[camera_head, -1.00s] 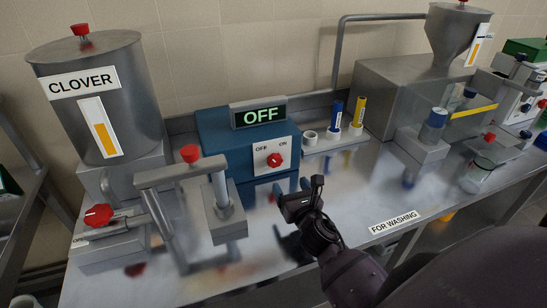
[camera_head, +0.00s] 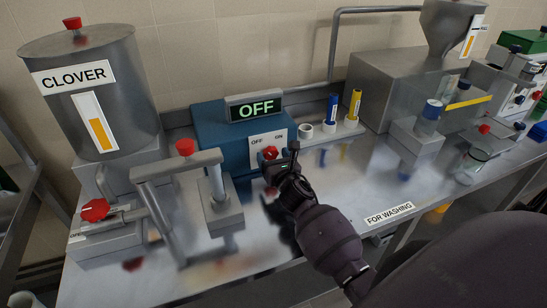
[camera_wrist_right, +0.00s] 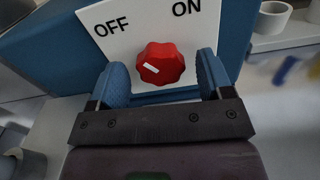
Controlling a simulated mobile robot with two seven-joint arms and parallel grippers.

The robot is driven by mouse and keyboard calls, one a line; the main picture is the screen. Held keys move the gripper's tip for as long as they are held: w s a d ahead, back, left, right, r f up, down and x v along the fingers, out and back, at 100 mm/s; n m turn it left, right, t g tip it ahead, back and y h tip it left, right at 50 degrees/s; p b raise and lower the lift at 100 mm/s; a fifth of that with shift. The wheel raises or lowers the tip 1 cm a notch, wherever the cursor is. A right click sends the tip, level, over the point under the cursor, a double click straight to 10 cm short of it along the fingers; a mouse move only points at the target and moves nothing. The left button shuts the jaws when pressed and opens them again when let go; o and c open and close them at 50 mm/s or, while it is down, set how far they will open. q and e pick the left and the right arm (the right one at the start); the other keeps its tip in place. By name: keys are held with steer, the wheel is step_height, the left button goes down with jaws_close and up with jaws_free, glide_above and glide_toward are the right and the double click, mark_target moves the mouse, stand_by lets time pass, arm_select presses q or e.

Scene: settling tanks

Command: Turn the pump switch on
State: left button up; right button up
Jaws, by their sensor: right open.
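The pump switch is a red knob (camera_wrist_right: 160,64) on a white plate marked OFF and ON, on the front of a blue box (camera_head: 210,135). It also shows in the head view (camera_head: 270,153). Its white mark points toward the OFF side. The display (camera_head: 256,108) on top of the box reads OFF in green. My right gripper (camera_wrist_right: 160,80) is open, with one blue fingertip on each side of the knob; I cannot tell whether they touch it. In the head view the right gripper (camera_head: 283,165) partly covers the plate. My left gripper is not in view.
A steel tank (camera_head: 120,115) labelled CLOVER and a metal valve stand (camera_head: 222,205) with a red top are left of the box. A white ring (camera_head: 306,131) and blue and yellow markers are right of it. The counter in front right is mostly clear.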

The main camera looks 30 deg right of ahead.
steer(key=c, duration=0.7)
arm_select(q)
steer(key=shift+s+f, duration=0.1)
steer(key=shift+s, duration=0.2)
arm_select(e)
steer(key=shift+c, duration=1.1)
